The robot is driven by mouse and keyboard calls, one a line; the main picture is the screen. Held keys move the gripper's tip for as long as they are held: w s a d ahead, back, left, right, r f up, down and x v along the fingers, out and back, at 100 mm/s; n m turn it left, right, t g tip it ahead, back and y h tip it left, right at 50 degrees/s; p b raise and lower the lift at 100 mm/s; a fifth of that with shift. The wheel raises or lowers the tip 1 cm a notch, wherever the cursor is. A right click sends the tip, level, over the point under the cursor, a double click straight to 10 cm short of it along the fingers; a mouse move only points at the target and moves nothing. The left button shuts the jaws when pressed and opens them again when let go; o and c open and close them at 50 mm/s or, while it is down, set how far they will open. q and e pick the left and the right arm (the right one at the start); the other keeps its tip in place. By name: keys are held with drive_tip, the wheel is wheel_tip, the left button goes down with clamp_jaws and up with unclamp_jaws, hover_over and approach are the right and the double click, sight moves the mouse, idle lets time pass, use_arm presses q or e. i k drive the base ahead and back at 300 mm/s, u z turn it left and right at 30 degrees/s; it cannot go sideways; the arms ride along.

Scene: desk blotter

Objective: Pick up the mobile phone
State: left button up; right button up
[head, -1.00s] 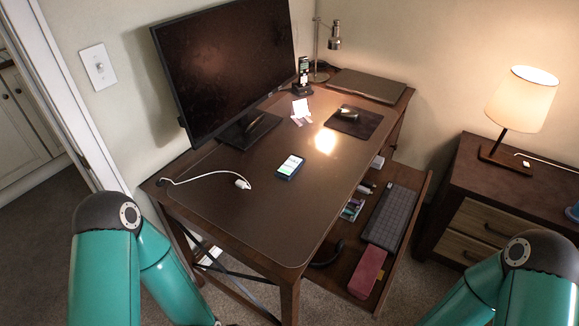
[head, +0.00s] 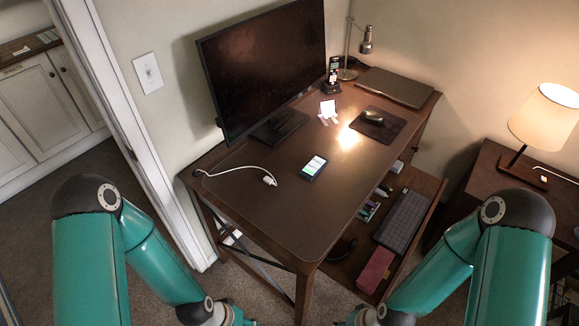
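The mobile phone (head: 313,167) lies flat on the brown desk blotter (head: 262,208), its screen lit white and green. It is near the middle of the desk, right of a white charger plug. My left arm comes in at the lower left and its wrist reaches the bottom edge. My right arm comes in at the lower right, with its wrist also at the bottom edge. Both arms are in front of the desk, well short of the phone. The fingertips of both grippers are out of the picture.
A monitor (head: 264,70) stands at the back left of the desk. A white cable with a plug (head: 269,181) lies left of the phone. A mouse (head: 373,116) is on a dark pad. A pulled-out tray with a keyboard (head: 402,221) juts out right. The front of the blotter is clear.

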sight(317, 162)
drive_tip(key=z, duration=0.1)
drive_tip(key=i, duration=0.25)
drive_tip(key=u, duration=2.9)
drive_tip(key=i, duration=0.15)
drive_tip(key=u, duration=0.75)
drive_tip(key=k, duration=0.75)
drive_tip(key=z, duration=0.75)
drive_tip(key=k, duration=0.8)
drive_tip(key=z, duration=0.95)
drive_tip(key=i, duration=0.5)
drive_tip(key=u, duration=0.15)
